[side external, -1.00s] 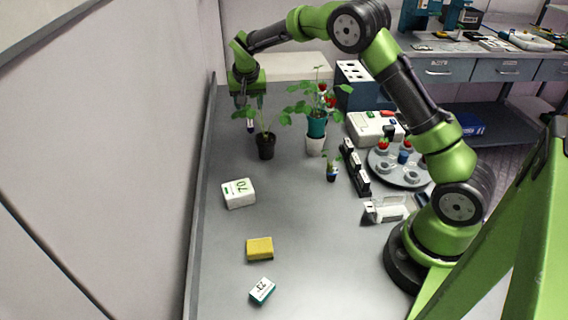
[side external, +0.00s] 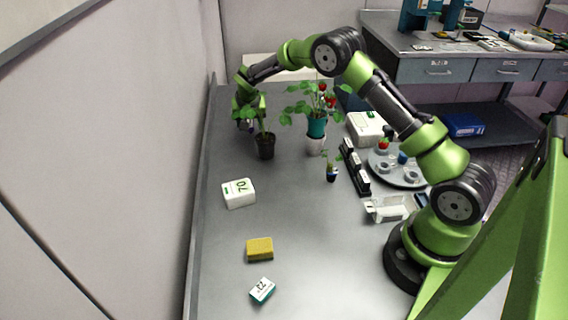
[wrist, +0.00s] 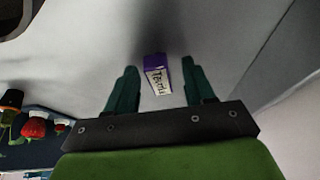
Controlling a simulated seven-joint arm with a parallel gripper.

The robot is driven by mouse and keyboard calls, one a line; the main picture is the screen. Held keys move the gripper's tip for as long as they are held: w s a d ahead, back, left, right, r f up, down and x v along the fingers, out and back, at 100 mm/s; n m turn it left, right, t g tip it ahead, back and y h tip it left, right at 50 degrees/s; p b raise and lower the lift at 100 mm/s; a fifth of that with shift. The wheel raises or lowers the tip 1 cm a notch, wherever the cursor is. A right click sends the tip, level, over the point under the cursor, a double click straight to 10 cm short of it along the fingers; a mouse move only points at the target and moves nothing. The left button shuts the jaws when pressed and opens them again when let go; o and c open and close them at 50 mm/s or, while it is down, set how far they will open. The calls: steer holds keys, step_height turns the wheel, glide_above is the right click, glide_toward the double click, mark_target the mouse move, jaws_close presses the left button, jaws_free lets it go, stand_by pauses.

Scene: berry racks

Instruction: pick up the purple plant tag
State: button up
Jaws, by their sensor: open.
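The purple plant tag (wrist: 155,73), a small purple block with a white lettered face, shows in the wrist view between my two dark green fingers. A gap is visible on both sides of it, so the fingers are not closed on it. My gripper (wrist: 159,66) is open. In the side external view my gripper (side external: 246,122) is low at the far left of the table, behind the leaves of a plant in a black pot. There the tag is mostly hidden by the gripper and leaves, and its contact with the table cannot be told.
The plant in the black pot (side external: 265,152) stands close in front of my gripper. A white box (side external: 238,193), a yellow sponge (side external: 259,249) and a teal-white box (side external: 262,290) lie nearer. The left wall is close.

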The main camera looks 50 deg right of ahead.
jaws_close()
